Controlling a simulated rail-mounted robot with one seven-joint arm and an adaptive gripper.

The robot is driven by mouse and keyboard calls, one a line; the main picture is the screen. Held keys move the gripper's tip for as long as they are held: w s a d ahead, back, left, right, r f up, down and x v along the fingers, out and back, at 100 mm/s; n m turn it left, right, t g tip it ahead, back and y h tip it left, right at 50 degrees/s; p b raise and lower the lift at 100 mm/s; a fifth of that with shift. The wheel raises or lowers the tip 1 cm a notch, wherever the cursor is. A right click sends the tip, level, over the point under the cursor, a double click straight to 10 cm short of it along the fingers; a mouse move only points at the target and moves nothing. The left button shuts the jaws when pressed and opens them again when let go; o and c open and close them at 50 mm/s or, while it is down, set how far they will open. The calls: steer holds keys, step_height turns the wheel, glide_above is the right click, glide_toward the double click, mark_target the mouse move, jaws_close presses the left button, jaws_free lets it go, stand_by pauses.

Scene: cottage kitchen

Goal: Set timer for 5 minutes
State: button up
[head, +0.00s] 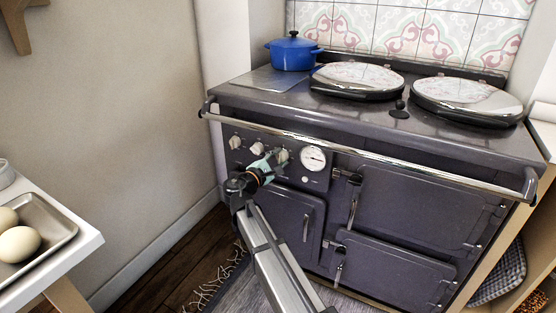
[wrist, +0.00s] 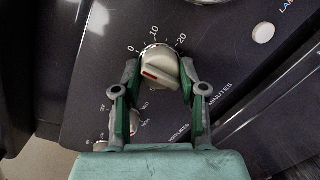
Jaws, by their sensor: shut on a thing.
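The timer knob (wrist: 162,66) is pale, with a red mark on its left part. The dial around it is printed 0, 10 and 20, with MINUTES lettering on the dark panel. The red mark lies on the left side, below the 0; its exact setting is hard to read. My gripper (wrist: 158,72) is shut on the knob, one green-padded finger on each side. In the head view, my gripper (head: 275,161) is at the right-hand knob of the cooker's row, just left of the round gauge (head: 313,158), and partly hides that knob.
Two other knobs (head: 235,142) (head: 257,149) sit to the left on the cooker front (head: 270,187). A chrome rail (head: 370,155) runs above the panel. A blue pot (head: 291,53) and two round lids stand on top. A tray with eggs (head: 50,245) is at left.

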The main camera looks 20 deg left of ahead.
steer(key=m+b, duration=0.1)
steer(key=m, duration=0.1)
steer(key=shift+m, duration=0.4)
steer(key=shift+m+b, duration=0.5)
steer(key=shift+m, duration=0.5)
steer(key=shift+r, duration=0.1)
steer(key=o, duration=1.1)
steer(key=shift+o, duration=0.2)
steer(key=v, duration=1.2)
steer(key=shift+r, duration=0.2)
steer(key=shift+d, duration=0.1)
